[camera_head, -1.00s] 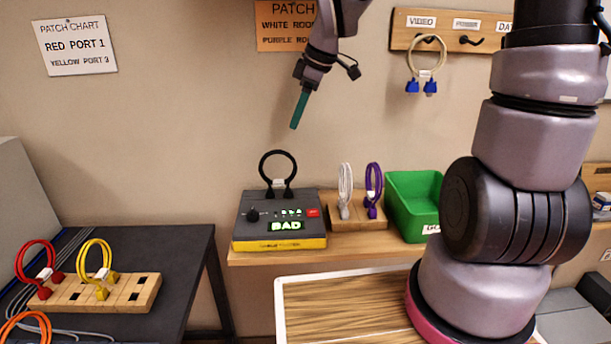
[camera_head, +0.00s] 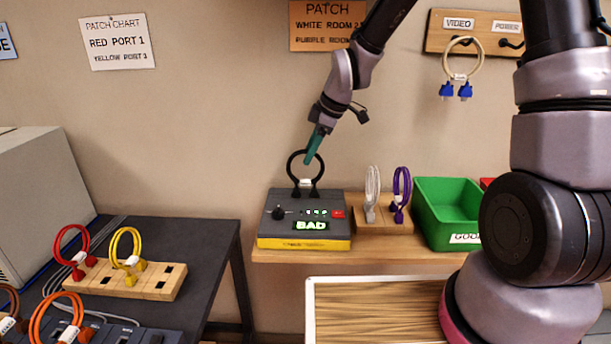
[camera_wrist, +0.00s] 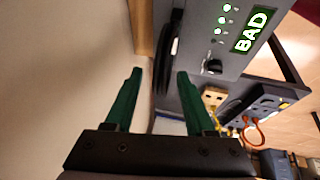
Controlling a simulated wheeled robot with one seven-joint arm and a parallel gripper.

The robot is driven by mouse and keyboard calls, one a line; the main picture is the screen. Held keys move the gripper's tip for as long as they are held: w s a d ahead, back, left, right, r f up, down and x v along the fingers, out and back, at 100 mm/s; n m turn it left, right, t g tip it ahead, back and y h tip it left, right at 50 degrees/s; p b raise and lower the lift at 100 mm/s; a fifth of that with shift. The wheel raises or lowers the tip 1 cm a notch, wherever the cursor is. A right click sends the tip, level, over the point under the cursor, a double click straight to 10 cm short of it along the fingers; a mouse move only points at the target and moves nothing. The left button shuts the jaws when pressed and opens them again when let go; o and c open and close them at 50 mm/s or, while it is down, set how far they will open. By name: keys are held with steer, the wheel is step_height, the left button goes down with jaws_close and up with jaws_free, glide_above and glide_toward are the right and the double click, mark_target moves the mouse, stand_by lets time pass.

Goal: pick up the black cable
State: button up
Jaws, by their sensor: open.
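The black cable (camera_head: 292,165) stands as an upright loop on top of the cable tester (camera_head: 304,243), whose display reads BAD. Its two plugs sit on the tester's top, with a white tag between them. My gripper (camera_head: 309,160) reaches down from the upper right, its green fingers at the top right of the loop in the head view. In the wrist view the gripper (camera_wrist: 158,80) is open, with both green fingers apart. The dark edge of the black cable (camera_wrist: 172,50) shows beside the tester, beyond the fingertips. Nothing is seen held.
A wooden block with white and purple cables (camera_head: 401,190) stands right of the tester, then a green bin (camera_head: 450,213). A wooden rack (camera_head: 165,284) with red and yellow cables is on the dark table at left. A beige cable (camera_head: 463,60) hangs on the wall.

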steer(key=shift+w+a+f, duration=0.15)
steer(key=shift+a+f, duration=0.05)
steer(key=shift+f, duration=0.35)
jaws_close()
stand_by(1.0)
